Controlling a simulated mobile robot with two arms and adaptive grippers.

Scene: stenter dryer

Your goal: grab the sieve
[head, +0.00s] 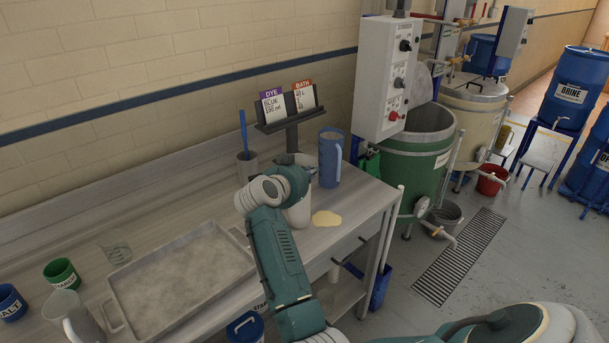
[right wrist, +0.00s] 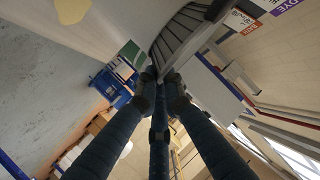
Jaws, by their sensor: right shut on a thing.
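My right gripper (right wrist: 160,90) shows close up in the right wrist view, its dark fingers together. They are shut at the edge of a dark grey, ridged thing (right wrist: 183,36), which I take to be the sieve, though only part of it shows. In the head view my teal and white right arm reaches over the bench to the foot of the card stand and hides most of the gripper and what it holds. My left gripper is not in view.
Near my right arm stand a blue-grey jug (head: 330,158), a card stand (head: 291,116) and a grey cup (head: 247,167). A pale yellow puddle (head: 327,219) lies near the bench edge. A shallow tray (head: 180,285) fills the left front. A green vat (head: 413,165) stands right.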

